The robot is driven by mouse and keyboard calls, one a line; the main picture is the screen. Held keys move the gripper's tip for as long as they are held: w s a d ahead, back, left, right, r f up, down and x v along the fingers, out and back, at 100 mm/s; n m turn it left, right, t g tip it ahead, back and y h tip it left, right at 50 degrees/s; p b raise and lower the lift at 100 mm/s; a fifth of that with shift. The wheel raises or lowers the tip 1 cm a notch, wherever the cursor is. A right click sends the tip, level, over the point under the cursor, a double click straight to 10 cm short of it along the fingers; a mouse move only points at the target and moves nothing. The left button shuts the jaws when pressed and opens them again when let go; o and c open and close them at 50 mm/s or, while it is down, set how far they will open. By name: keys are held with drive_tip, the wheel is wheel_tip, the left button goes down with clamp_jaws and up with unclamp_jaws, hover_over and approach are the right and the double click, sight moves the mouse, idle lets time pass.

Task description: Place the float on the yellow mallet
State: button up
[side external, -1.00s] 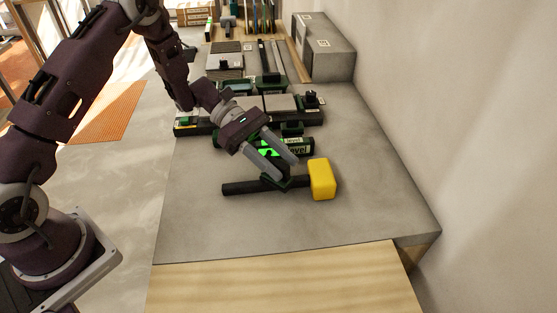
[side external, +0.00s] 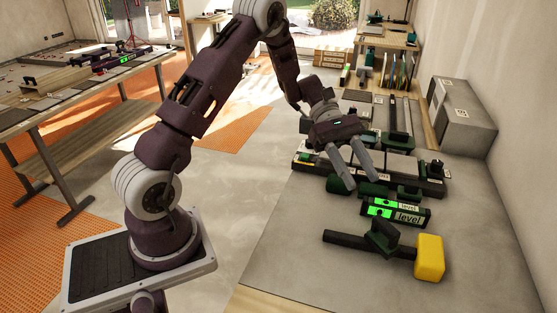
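The mallet has a yellow head (side external: 430,258) and a black handle pointing left. It lies on the grey worktop at the lower right. A small dark green float (side external: 381,236) with a raised grip rests across the middle of the mallet's handle, left of the head. Its underside is hidden, so I cannot tell exactly how it touches the handle. My gripper (side external: 361,184) is open, its two grey fingers apart, above and behind the float and clear of it. Nothing shows held between the fingers.
A level (side external: 408,218) with green lit displays lies just behind the mallet. Several dark tools and trays crowd the worktop (side external: 300,235) farther back. A grey block (side external: 462,112) stands by the right wall. The worktop left of the mallet is clear.

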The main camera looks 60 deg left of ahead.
drive_tip(key=s+d+r+m+g+y, duration=0.1)
drive_tip(key=s+d+r+m+y, duration=0.35)
drive_tip(key=s+r, duration=0.25)
drive_tip(key=s+a+r+m+t+y, duration=0.2)
drive_tip(key=s+m+t+y, duration=0.1)
drive_tip(key=s+m, duration=0.3)
drive_tip(key=s+a+r+m+t+y, duration=0.2)
drive_tip(key=s+m+t+y, duration=0.2)
drive_tip(key=s, duration=0.7)
drive_tip(key=shift+a+r+m+y, duration=0.3)
drive_tip(key=shift+m+y, duration=0.35)
drive_tip(key=shift+m, duration=0.4)
